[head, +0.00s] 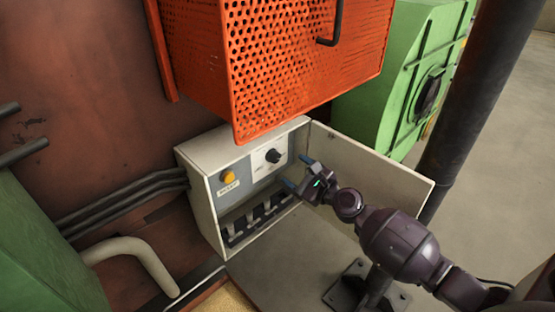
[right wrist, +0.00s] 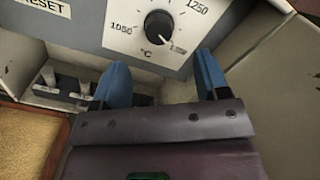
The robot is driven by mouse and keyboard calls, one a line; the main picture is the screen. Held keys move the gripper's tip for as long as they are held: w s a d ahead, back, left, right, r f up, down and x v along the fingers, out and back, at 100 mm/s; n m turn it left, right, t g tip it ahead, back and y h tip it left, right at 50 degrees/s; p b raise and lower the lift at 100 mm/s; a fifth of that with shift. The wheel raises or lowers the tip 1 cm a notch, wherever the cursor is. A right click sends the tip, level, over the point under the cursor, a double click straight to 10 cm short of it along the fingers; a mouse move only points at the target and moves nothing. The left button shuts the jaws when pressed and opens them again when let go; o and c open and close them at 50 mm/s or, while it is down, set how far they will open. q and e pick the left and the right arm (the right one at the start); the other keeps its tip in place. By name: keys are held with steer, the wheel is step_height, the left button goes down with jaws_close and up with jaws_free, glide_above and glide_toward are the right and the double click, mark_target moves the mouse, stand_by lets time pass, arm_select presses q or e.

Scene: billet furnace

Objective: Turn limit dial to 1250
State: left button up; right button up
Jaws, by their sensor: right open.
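The limit dial (head: 272,156) is a round black knob on the grey-and-white panel of an open control box. In the right wrist view the dial (right wrist: 158,27) sits among printed marks, with 1050 at its left, 1250 at its upper right and °C below. A pale mark shows at its lower right edge; I cannot tell whether it is the pointer. My right gripper (head: 298,172) is open, its two blue fingers apart. In the right wrist view the gripper (right wrist: 160,65) is just below the dial, with nothing between its fingers. My left gripper is not in view.
The box's door (head: 372,172) stands open to the right, beside my right arm. An orange perforated guard (head: 300,60) hangs above the box. A yellow reset button (head: 227,176) is left of the dial, and several switches (head: 252,217) are below it.

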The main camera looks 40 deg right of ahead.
mark_target(277, 159)
steer(key=w, duration=0.5)
steer(key=w+a, duration=0.1)
steer(key=w, duration=0.1)
steer(key=shift+w, duration=0.2)
steer(key=c, duration=0.9)
steer(key=shift+f, duration=0.1)
